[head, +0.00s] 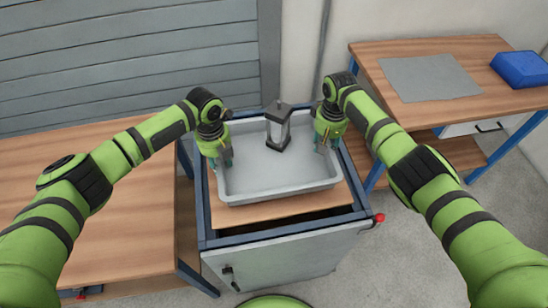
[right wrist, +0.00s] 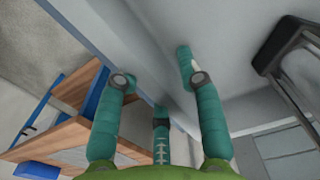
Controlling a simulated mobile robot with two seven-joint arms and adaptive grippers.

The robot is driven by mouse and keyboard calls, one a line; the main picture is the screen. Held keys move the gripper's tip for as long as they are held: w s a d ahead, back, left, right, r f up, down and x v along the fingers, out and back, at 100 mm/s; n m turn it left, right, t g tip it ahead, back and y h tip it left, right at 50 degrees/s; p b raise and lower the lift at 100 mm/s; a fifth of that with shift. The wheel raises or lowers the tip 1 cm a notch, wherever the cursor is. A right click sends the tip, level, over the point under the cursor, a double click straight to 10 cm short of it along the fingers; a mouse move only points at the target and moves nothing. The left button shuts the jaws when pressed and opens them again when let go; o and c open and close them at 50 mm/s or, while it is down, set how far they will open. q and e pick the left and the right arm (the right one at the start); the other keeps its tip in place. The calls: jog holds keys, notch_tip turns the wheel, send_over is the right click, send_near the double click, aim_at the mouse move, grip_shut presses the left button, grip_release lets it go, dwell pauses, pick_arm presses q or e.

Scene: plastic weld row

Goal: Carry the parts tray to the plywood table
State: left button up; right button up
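The parts tray (head: 285,190) is a shallow grey tray on a cart with a wooden top. A dark-framed grey part (head: 279,128) stands at its back; it also shows in the right wrist view (right wrist: 290,62). My left gripper (head: 221,160) is at the tray's left rim, fingers pointing down; its grip is unclear. My right gripper (head: 327,145) is at the right rim. In the right wrist view its teal fingers (right wrist: 153,68) are spread on both sides of the tray wall (right wrist: 100,35), with a gap visible. Wood-topped tables stand left (head: 90,185) and right (head: 460,55); which is plywood is unclear.
The cart (head: 275,262) has a blue frame and a grey door. The right table bears a grey mat (head: 429,78) and a blue bin (head: 520,68). The left table's visible top is bare. Concrete floor (head: 400,250) is clear at right front. A shuttered wall (head: 120,55) stands behind.

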pick_arm(q)
jog(key=shift+f, duration=0.2)
pick_arm(e)
jog(key=shift+f, duration=0.2)
pick_arm(q)
grip_shut()
pick_arm(e)
grip_shut()
